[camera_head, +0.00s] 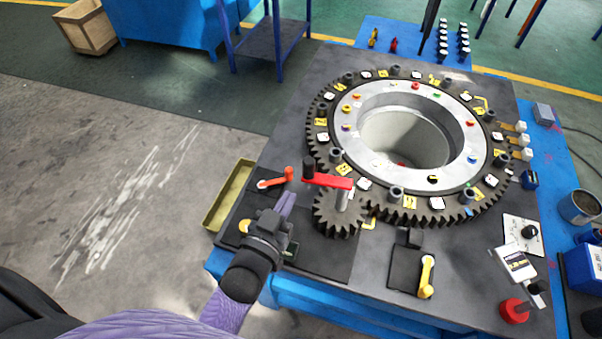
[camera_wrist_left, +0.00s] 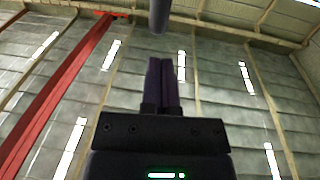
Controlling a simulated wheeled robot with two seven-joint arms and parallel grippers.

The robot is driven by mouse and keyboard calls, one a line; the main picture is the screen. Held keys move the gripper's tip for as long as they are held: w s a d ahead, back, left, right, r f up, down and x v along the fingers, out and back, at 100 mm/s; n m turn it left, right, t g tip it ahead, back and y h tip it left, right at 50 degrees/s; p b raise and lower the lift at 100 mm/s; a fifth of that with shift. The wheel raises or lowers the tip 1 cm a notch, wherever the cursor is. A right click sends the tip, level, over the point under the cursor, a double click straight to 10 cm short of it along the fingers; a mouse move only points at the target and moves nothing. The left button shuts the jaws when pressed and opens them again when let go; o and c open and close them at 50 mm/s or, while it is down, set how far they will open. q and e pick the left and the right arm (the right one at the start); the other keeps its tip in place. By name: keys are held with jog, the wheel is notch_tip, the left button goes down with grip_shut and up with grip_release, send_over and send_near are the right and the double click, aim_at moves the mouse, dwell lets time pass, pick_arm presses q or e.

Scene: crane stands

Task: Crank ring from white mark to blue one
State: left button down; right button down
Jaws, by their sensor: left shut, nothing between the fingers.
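The large dark toothed ring (camera_head: 322,105) lies around a silver hub on the table, with white and yellow plates and dark posts on it. A blue dot (camera_head: 473,159) shows on the hub's right; I cannot tell which marks are the task's. A small gear (camera_head: 338,222) meshes at the ring's near-left side. Its red crank arm (camera_head: 330,181) points left and ends in an upright black handle (camera_head: 308,168). My left gripper (camera_head: 289,197) is shut and empty, just below and left of the handle, apart from it. Its closed fingers show in the left wrist view (camera_wrist_left: 162,82).
An orange-red lever (camera_head: 276,178) lies left of the crank, close to my gripper. A yellow-handled lever (camera_head: 427,276) is at the front. A yellow tray (camera_head: 230,195) is at the table's left edge. Cards, a red knob (camera_head: 514,310) and a cup (camera_head: 581,207) crowd the right.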

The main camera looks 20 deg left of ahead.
aim_at(305, 167)
pick_arm(q)
jog(key=w, duration=0.6)
jog(key=shift+w+d, duration=0.1)
jog(key=shift+d, duration=0.3)
jog(key=shift+w+a+r+m+h, duration=0.1)
jog(key=shift+w+m+h, duration=0.25)
jog(key=shift+m+h, duration=0.4)
jog(key=shift+w+a+h+b, duration=0.15)
jog(key=shift+w+h, duration=0.1)
jog(key=shift+w, duration=0.25)
jog(key=shift+w+a+h+b, duration=0.15)
jog(key=shift+w+h, duration=0.05)
jog(key=shift+w, duration=0.3)
jog(key=shift+s, duration=0.1)
jog(key=shift+a, duration=0.1)
